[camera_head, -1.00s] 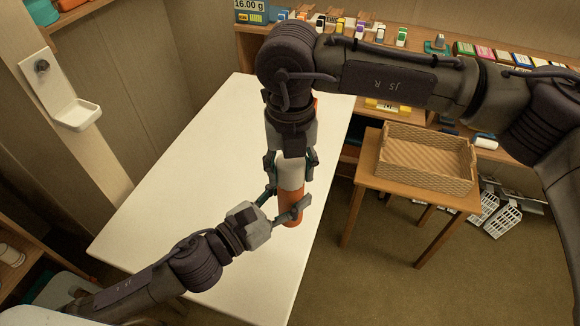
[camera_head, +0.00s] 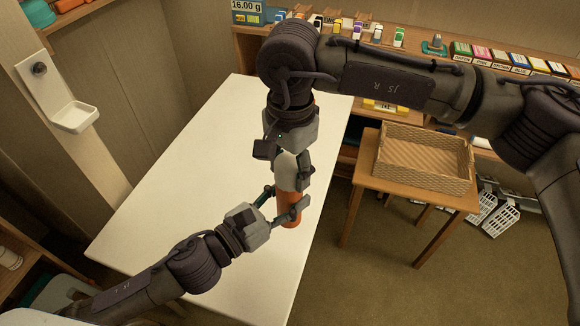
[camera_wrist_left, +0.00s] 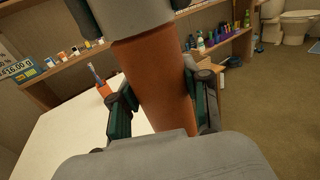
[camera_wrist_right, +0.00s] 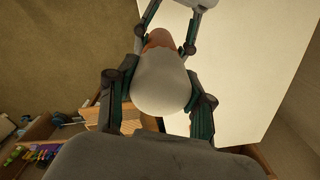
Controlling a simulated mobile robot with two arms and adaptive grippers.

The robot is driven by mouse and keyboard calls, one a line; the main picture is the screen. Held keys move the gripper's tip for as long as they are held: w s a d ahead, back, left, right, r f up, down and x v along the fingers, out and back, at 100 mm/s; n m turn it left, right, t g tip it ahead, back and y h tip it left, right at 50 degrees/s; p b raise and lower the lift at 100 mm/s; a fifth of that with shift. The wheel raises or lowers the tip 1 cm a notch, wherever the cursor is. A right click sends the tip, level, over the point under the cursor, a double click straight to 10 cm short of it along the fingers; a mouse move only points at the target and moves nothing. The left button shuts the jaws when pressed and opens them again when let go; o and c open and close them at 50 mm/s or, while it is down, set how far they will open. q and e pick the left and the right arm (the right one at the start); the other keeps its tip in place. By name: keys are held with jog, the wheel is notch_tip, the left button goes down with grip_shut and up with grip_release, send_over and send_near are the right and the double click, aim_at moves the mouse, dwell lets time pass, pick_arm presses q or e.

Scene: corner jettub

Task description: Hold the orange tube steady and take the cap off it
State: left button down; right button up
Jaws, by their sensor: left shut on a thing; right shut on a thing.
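The orange tube (camera_head: 289,214) stands about upright above the white table (camera_head: 180,190), near its right edge. My left gripper (camera_head: 284,206) is shut on the tube's side; the left wrist view shows the orange body (camera_wrist_left: 160,85) between its fingers. The pale cap (camera_head: 286,172) sits on top of the tube. My right gripper (camera_head: 288,178) comes from above and is shut on the cap. In the right wrist view the cap (camera_wrist_right: 160,82) fills the space between the fingers, with a strip of orange beyond it. Whether the cap has come loose cannot be told.
A wicker basket (camera_head: 425,178) stands on a small wooden table (camera_head: 370,190) to the right. A shelf with small bottles and boxes (camera_head: 500,62) runs along the back. A white wall holder (camera_head: 74,117) is at the left. Most of the white table is clear.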

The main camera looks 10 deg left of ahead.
jog(key=n, duration=0.4)
jog(key=shift+w, duration=0.15)
jog(key=shift+r, duration=0.2)
jog(key=shift+r, duration=0.9)
jog(key=shift+r, duration=0.1)
